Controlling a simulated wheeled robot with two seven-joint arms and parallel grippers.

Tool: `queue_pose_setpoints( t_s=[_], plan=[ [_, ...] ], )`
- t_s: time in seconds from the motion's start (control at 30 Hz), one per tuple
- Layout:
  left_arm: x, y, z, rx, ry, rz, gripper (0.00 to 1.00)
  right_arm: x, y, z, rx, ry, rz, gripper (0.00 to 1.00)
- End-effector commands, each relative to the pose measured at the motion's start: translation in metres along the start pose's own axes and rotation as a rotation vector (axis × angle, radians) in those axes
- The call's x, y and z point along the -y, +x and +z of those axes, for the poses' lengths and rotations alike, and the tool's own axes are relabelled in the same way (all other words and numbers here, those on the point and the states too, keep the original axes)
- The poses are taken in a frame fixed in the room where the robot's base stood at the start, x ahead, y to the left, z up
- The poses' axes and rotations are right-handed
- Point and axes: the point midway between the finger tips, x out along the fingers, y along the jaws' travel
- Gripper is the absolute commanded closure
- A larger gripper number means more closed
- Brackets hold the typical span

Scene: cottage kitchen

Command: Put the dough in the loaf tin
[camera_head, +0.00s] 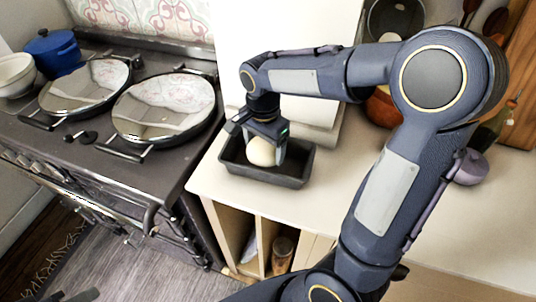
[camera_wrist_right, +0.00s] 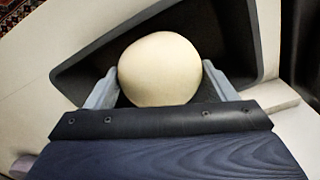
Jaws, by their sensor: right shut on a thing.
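The dough (camera_head: 261,151) is a smooth, pale, round ball. My right gripper (camera_head: 266,150) is shut on it from above, and in the right wrist view the dough (camera_wrist_right: 160,68) sits between the two grey fingers. The loaf tin (camera_head: 291,181) is a dark rectangular tin on the pale counter. In the head view the dough is within the tin's outline, and in the wrist view the tin (camera_wrist_right: 238,40) surrounds it on the far side. I cannot tell whether the dough touches the tin's floor.
A dark range cooker with two round shiny lids (camera_head: 165,108) stands left of the counter. A blue pot (camera_head: 53,50) and a white bowl (camera_head: 15,75) sit at its back left. An orange-brown bowl (camera_head: 382,108) is partly hidden behind my right arm. The counter (camera_head: 225,190) is clear in front of the tin.

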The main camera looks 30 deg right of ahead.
Motion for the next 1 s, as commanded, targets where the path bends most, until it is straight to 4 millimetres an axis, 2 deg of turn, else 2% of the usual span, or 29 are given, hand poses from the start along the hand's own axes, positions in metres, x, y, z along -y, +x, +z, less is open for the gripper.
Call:
queue_pose_setpoints(
  t_s=[0.17, 0.3, 0.37, 0.77, 0.8, 0.97, 1.0],
  plan=[
    [0.0, -0.001, -0.001, 0.0, 0.0, 0.0, 0.64, -0.008, 0.013, -0.009, 0.0, 0.002, 0.003, 0.59],
    [0.0, 0.0, 0.0, 0.0, 0.0, 0.0, 0.64, -0.007, 0.035, -0.008, 0.0, -0.001, 0.004, 0.59],
    [0.0, 0.0, 0.0, 0.0, 0.0, 0.0, 0.64, -0.006, 0.04, -0.008, -0.001, -0.001, 0.001, 0.59],
    [0.001, 0.003, 0.001, 0.0, 0.0, 0.0, 0.64, -0.006, 0.045, -0.008, -0.001, -0.001, -0.001, 0.59],
    [0.001, 0.003, 0.002, 0.0, 0.0, 0.0, 0.64, -0.006, 0.046, -0.008, -0.001, -0.001, 0.0, 0.21],
    [0.001, 0.002, 0.001, 0.0, 0.0, 0.0, 0.64, -0.006, 0.045, -0.008, 0.0, 0.0, 0.0, 0.01],
    [0.001, 0.002, 0.001, 0.0, 0.0, 0.0, 0.64, -0.006, 0.045, -0.008, 0.0, 0.0, 0.0, 0.01]
  ],
)
